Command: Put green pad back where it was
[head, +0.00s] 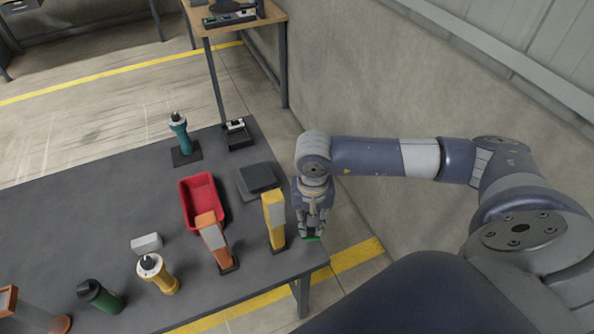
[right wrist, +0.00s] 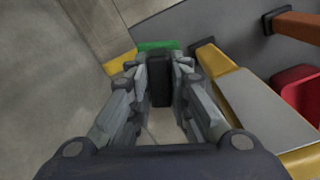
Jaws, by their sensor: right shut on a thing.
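The green pad (head: 312,239) shows as a thin green strip under my right gripper (head: 311,226), by the right edge of the table. In the right wrist view the green pad (right wrist: 158,46) lies across the fingertips, and a dark block attached to or against it sits between the fingers. My right gripper (right wrist: 160,80) is shut on it. The fingers hide most of the pad in the head view. The yellow upright tool (head: 274,220) stands just left of the gripper. My left gripper is not in view.
On the dark table (head: 60,215) stand an orange tool (head: 213,238), a red tray (head: 187,204), a dark square block (head: 258,179), a teal bottle (head: 180,135) and a yellow bottle (head: 158,274). A green bottle (head: 100,296) lies front left. A wall (head: 360,90) rises to the right.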

